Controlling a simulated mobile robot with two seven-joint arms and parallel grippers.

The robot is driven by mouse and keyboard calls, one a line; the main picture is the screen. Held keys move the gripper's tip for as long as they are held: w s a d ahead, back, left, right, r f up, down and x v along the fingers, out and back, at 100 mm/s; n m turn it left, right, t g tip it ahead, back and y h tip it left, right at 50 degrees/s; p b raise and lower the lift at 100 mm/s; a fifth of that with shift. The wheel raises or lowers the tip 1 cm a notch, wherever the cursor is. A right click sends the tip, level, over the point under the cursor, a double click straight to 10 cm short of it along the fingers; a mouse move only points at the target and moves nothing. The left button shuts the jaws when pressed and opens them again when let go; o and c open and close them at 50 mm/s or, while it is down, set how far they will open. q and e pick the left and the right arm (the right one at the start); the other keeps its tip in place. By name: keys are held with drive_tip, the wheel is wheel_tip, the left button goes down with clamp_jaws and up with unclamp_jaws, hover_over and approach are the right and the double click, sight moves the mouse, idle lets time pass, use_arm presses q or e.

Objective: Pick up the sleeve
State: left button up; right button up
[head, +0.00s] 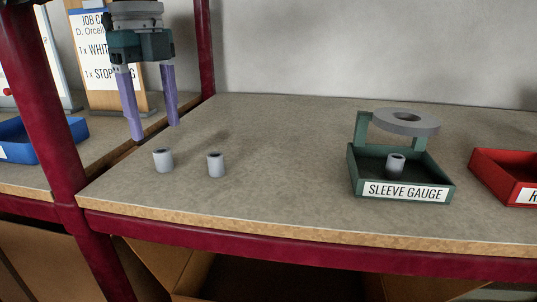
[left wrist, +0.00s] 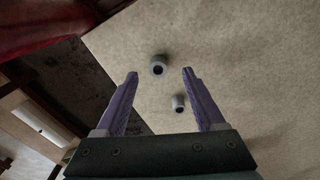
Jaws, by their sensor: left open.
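Two short grey hollow sleeves stand upright on the bench in the head view: one at the left (head: 163,160) and one a little to its right (head: 215,164). A third grey sleeve (head: 396,165) stands in the green tray labelled SLEEVE GAUGE (head: 360,183), under a flat grey ring (head: 405,122) on a green bracket. My left gripper (head: 155,131) is open and empty, above and behind the two loose sleeves, its purple fingers pointing down. In the left wrist view one sleeve (left wrist: 158,65) shows beyond the fingertips and another (left wrist: 178,103) between the fingers. My right gripper is out of view.
A dark red post (head: 45,95) rises at the front left, and a red rail runs below the bench edge. A blue tray (head: 70,131) is at the left, and a red tray (head: 495,180) at the right. The bench (head: 285,150) is clear between sleeves and gauge.

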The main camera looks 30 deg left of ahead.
sight(161, 150)
use_arm(q)
drive_tip(key=f, duration=0.2)
drive_tip(key=f+b, duration=0.1)
drive_tip(key=f, duration=0.3)
drive_tip(key=shift+s+d, duration=0.25)
drive_tip(key=shift+d, duration=0.1)
drive_tip(key=shift+r, duration=0.1)
clamp_jaws()
